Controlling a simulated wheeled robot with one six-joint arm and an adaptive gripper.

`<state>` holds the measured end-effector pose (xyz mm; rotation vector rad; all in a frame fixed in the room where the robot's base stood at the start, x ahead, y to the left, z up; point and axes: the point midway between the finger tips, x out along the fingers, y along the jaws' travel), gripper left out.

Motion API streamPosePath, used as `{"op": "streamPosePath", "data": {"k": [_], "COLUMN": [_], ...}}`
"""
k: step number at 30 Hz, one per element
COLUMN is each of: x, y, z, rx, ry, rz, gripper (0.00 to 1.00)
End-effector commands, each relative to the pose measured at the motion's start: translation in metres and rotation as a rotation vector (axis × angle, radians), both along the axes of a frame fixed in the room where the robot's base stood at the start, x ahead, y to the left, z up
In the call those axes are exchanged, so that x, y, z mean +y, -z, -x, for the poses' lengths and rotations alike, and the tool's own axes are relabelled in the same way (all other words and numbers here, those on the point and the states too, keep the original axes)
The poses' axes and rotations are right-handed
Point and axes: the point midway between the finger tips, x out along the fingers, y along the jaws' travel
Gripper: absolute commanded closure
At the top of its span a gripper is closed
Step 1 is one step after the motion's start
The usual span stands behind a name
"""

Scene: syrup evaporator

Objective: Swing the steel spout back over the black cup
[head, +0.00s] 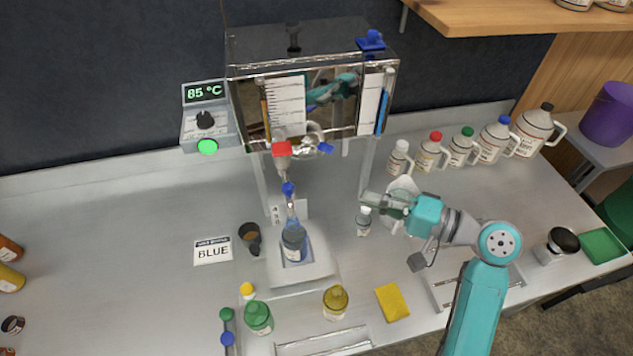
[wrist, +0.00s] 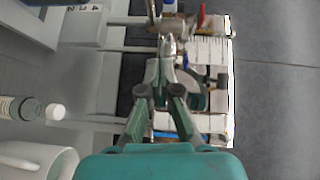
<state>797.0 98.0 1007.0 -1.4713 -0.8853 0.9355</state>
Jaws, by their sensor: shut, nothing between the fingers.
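The steel spout (head: 284,166) hangs below the red-handled valve (head: 282,149) at the front of the steel tank. It points down toward a blue-topped bottle (head: 293,243) on a pale stand, though the exact alignment is hard to tell. The black cup (head: 248,233) stands on the counter left of that stand, with brown inside; the spout is not over it. My gripper (head: 366,198) is shut and empty, right of the spout and clearly apart from it, above a small white-capped bottle (head: 363,224). In the wrist view my closed fingers (wrist: 166,52) point toward the tank's metal fittings.
A BLUE card (head: 212,251) lies left of the cup. A temperature box (head: 208,115) is beside the tank (head: 310,50). Several jugs (head: 431,152) line the back right. The left counter is mostly clear.

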Motion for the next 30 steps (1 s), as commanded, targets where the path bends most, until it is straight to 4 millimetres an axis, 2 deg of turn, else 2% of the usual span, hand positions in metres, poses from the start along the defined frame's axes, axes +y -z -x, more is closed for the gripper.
{"op": "streamPosePath", "data": {"k": [3,6,20,23,30], "x": [-0.002,-0.002,0.002,0.012,0.051], "y": [-0.013,-0.018,-0.019,-0.018,-0.015], "z": [-0.001,-0.001,-0.002,-0.005,-0.019], "rx": [-0.007,-0.009,-0.010,-0.010,-0.010], "ry": [-0.043,-0.061,-0.066,-0.067,-0.070], "rz": [-0.003,-0.004,-0.005,-0.004,-0.004], "gripper": [1.00,1.00,1.00,1.00,1.00]}}
